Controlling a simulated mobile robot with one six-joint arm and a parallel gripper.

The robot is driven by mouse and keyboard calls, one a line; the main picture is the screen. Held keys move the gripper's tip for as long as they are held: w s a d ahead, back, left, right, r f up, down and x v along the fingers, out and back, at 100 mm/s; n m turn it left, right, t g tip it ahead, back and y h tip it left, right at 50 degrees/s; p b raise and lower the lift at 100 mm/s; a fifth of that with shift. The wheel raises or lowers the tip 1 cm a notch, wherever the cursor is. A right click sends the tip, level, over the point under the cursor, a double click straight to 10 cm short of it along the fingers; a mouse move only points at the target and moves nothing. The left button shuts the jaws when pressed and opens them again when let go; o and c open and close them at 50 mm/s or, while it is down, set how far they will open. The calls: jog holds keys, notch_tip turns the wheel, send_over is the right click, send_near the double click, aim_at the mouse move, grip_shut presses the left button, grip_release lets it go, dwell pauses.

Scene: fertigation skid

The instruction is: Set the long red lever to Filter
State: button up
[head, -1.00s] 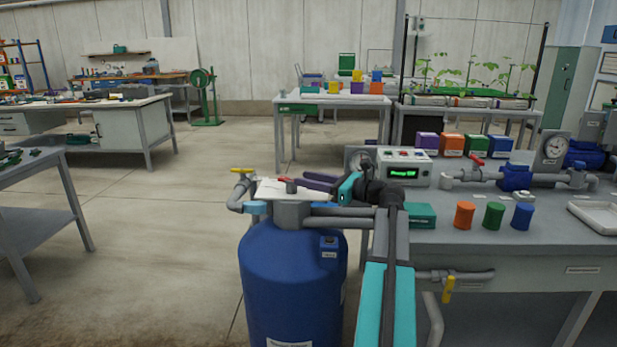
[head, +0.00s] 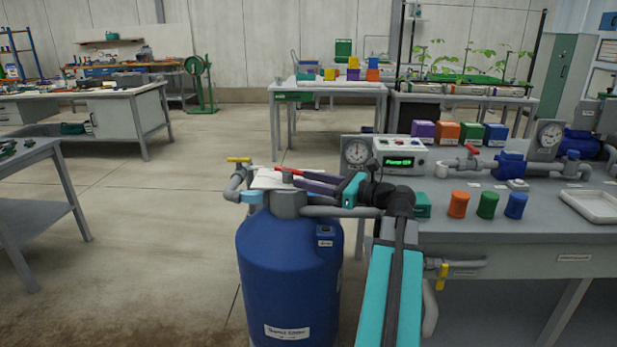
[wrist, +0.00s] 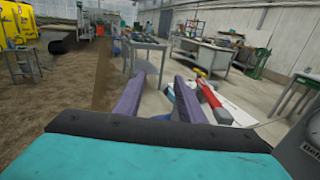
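The long red lever (head: 287,171) sits on the grey valve head on top of the blue filter tank (head: 288,265). A white plate (head: 265,180) lies beneath the lever; its position names are not legible. My gripper (head: 305,181), with purple fingers, is at lever height, just right of the valve head. In the wrist view the fingers (wrist: 158,84) are apart with nothing between them. The red lever (wrist: 210,96) shows there just outside the right finger; whether they touch, I cannot tell. The fingers partly hide the plate.
A yellow-handled valve (head: 239,160) stands on the pipe left of the tank, and another yellow handle (head: 442,277) is below the bench. The grey bench (head: 480,238) at right carries gauges, a display box and coloured caps. The floor left of the tank is clear.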

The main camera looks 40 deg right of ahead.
jog(key=shift+s+a, duration=0.3)
jog(key=shift+s, duration=0.1)
dwell(0.3)
